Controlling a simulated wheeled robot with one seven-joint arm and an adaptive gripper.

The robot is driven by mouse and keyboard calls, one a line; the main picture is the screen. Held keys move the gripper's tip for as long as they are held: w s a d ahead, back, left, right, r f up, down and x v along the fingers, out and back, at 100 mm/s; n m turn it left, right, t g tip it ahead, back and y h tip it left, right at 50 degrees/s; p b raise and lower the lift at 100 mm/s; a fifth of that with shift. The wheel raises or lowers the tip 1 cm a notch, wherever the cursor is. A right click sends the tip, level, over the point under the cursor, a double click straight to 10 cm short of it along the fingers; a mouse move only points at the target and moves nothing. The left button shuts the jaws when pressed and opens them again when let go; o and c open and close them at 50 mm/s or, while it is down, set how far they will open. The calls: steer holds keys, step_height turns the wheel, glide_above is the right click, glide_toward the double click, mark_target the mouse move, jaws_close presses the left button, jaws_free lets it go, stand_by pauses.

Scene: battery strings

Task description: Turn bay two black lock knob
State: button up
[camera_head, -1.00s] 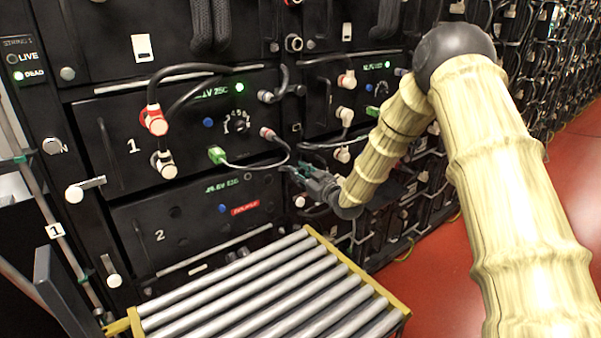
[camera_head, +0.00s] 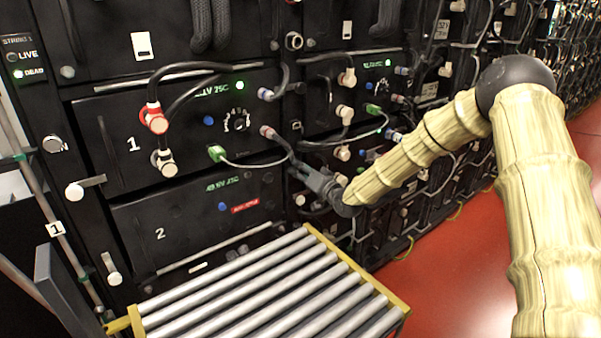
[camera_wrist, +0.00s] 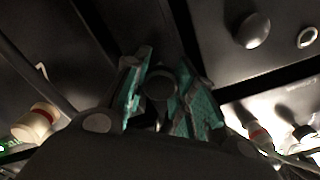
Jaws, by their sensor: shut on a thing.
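The bay two front (camera_head: 150,240) is a black panel marked 2, low on the left in the head view. My gripper (camera_head: 300,170) is at the upper right of that panel, by the rack post. In the wrist view my gripper (camera_wrist: 165,95) has its green-padded fingers on either side of a round black knob (camera_wrist: 160,84), and it is shut on this knob. The knob's mark or angle is too dark to read. In the head view the knob is hidden by my gripper.
A roller table (camera_head: 260,290) with a yellow frame stands below bay two. Bay one (camera_head: 120,130) above has cables and a green plug (camera_head: 217,153); a thin cable runs close to my gripper. Red floor (camera_head: 440,270) is open at the right.

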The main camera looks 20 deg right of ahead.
steer(key=shift+d+m+b, duration=0.15)
steer(key=shift+m+b, duration=0.2)
steer(key=shift+m, duration=1.25)
steer(key=o, duration=1)
